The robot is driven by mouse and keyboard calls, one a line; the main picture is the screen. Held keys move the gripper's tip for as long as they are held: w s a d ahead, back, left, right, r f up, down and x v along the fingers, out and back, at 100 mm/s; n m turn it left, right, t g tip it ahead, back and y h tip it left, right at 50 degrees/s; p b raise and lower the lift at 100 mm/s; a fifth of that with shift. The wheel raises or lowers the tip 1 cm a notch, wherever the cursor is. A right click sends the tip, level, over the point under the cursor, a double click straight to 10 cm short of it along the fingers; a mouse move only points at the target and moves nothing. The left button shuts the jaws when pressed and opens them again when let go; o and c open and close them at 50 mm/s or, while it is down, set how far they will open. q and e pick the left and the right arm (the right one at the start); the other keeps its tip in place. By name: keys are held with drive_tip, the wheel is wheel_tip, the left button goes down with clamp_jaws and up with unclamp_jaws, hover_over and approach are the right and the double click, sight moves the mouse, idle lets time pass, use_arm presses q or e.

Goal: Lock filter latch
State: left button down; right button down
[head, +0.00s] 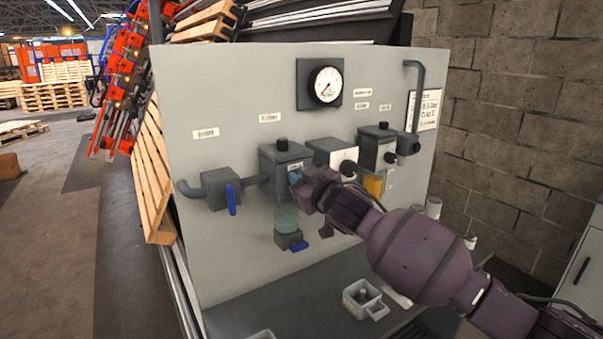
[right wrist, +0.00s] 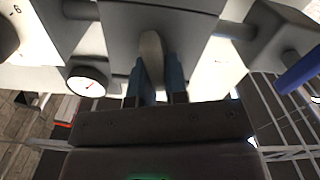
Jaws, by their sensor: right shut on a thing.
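The filter (head: 282,160) is a grey block with a black knob on top, under a small label on the grey panel. A clear greenish bowl (head: 286,220) hangs below it. My right gripper (head: 297,178) is at the front of the block, its blue fingers partly hidden by my wrist in the head view. In the right wrist view the fingers (right wrist: 155,82) are shut on a pale grey latch tab (right wrist: 152,48) that sticks out from the block. The latch itself is hidden in the head view. My left gripper is not in view.
An inlet valve with a blue lever (head: 232,200) is left of the filter. A small drain valve (head: 289,240) sits under the bowl. A gauge (head: 326,86) is above. More grey units (head: 378,145) stand to the right. A small tray (head: 362,297) lies on the shelf below.

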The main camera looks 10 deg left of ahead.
drive_tip(key=shift+s+a+n+p, duration=0.1)
drive_tip(key=shift+n+p, duration=0.25)
drive_tip(key=shift+n, duration=0.55)
drive_tip(key=shift+s+a+f+n+p, duration=0.15)
drive_tip(key=shift+f+n+p, duration=0.2)
drive_tip(key=shift+n, duration=1.7)
drive_tip(key=shift+s+a+f+n+p, duration=0.1)
drive_tip(key=shift+f+n+p, duration=0.2)
drive_tip(key=shift+n, duration=1.7)
drive_tip(key=shift+s+a+f+n+p, duration=0.15)
drive_tip(key=shift+f+n+p, duration=0.2)
drive_tip(key=shift+n, duration=1.7)
drive_tip(key=c, duration=1.1)
unclamp_jaws()
drive_tip(key=shift+d, duration=0.1)
